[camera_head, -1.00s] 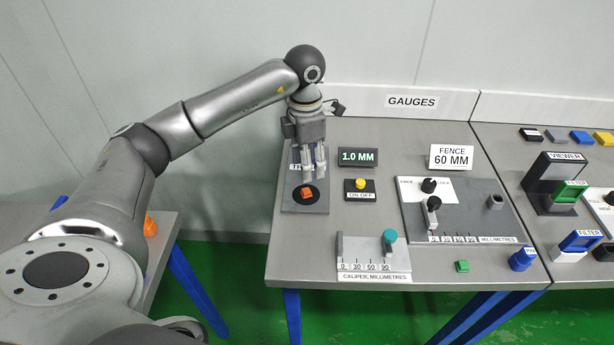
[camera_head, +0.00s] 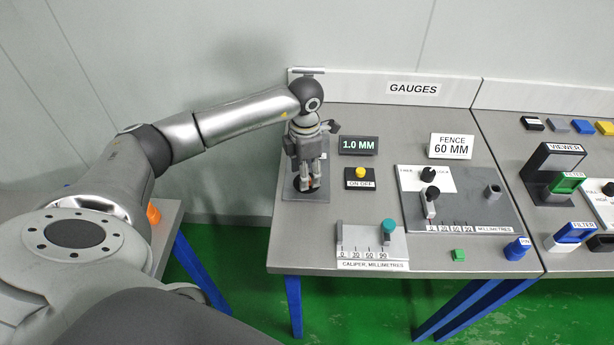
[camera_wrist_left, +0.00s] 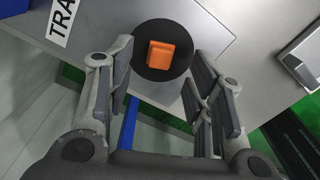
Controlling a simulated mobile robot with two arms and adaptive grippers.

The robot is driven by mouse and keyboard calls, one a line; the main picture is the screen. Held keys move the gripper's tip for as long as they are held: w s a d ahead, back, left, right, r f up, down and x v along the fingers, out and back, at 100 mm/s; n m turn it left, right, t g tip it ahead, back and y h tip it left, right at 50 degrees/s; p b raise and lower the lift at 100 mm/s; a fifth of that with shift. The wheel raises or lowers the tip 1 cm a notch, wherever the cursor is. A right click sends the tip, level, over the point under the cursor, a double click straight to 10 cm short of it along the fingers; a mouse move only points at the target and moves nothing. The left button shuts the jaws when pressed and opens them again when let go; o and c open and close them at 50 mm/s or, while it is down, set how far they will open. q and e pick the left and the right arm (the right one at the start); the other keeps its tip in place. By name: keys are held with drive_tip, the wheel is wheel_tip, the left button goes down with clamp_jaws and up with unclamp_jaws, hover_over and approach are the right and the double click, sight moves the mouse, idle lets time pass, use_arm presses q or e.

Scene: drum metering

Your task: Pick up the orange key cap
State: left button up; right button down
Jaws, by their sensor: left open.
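The orange key cap (camera_wrist_left: 160,53) sits on a round black disc (camera_wrist_left: 150,31) in the left wrist view. The disc is on a grey plate (camera_head: 290,194) at the left end of the gauges bench. My left gripper (camera_head: 307,183) points down over the disc in the head view and largely hides the cap there. In the left wrist view its fingers are open and apart, one on each side of the cap, with visible gaps. Whether the fingertips are down at the cap's height is unclear. My right gripper is not in view.
Right of the plate are a 1.0 MM display (camera_head: 358,145) and a yellow on/off button (camera_head: 361,173). In front stands a caliper block (camera_head: 350,243) with a teal knob. A grey fence unit (camera_head: 470,205) lies further right. Bare bench top (camera_head: 300,225) lies in front of the plate.

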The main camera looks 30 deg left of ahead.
use_arm(q)
drive_tip(key=shift+f, duration=0.9)
drive_tip(key=c, duration=0.8)
drive_tip(key=shift+r, duration=0.15)
